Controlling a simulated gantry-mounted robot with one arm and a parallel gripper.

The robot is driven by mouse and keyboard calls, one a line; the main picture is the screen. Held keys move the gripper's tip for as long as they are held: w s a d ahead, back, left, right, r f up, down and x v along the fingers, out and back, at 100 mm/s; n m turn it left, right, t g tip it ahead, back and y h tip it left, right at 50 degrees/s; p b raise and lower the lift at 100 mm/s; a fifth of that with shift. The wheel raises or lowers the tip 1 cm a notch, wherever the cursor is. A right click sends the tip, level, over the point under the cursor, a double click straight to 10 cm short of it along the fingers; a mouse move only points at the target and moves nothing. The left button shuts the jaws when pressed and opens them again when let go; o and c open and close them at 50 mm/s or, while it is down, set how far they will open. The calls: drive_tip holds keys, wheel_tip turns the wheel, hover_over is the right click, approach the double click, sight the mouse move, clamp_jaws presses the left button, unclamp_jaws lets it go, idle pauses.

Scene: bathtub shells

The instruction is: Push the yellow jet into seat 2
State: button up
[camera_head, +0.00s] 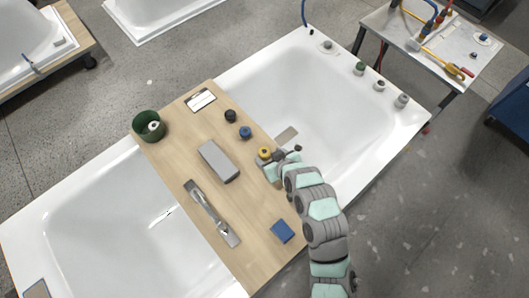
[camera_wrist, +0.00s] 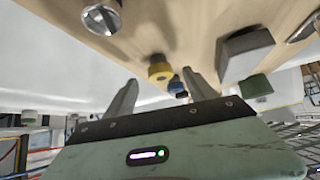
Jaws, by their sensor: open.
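The yellow jet (camera_head: 264,153) stands on the wooden board laid across the tub, near the board's right edge. My gripper (camera_head: 281,158) is close beside it, low over the board. In the wrist view my gripper (camera_wrist: 160,78) is open, and the yellow jet (camera_wrist: 159,69) shows between its fingertips, a little beyond them. I cannot tell whether the fingers touch it. Several small grey and green fittings, including a grey one (camera_head: 402,101), stand along the tub's far right rim. I cannot tell which place is seat 2.
A blue jet (camera_head: 245,132) and a black one (camera_head: 230,116) stand on the board behind the yellow jet. The board also bears a grey block (camera_head: 218,161), a metal handle piece (camera_head: 212,215), a blue pad (camera_head: 282,231) and a green cup (camera_head: 149,126). The tub basin (camera_head: 310,95) lies open at right.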

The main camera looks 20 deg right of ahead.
sight(266, 153)
drive_tip(key=x, duration=0.4)
drive_tip(key=shift+w+f, duration=0.25)
drive_tip(key=shift+w, duration=0.1)
clamp_jaws()
idle(0.4)
drive_tip(key=shift+r, duration=0.1)
